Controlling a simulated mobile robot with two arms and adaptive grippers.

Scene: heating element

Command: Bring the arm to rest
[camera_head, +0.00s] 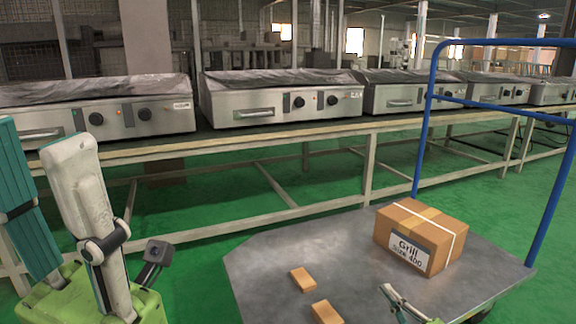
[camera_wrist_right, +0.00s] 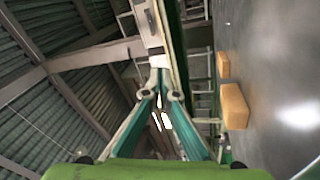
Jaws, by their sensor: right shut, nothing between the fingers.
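My right gripper (camera_head: 388,289) shows at the bottom right of the head view, above the grey cart top and in front of the large carton. In the right wrist view its teal and white fingers (camera_wrist_right: 159,65) come together at the tips, shut with nothing between them.
A blue-railed cart (camera_head: 265,262) holds a carton labelled "Grill Size 400" (camera_head: 425,232) and two small brown blocks (camera_head: 303,279) (camera_head: 325,312). Behind it, a long bench (camera_head: 320,132) carries several steel grills (camera_head: 285,100). Green floor lies between.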

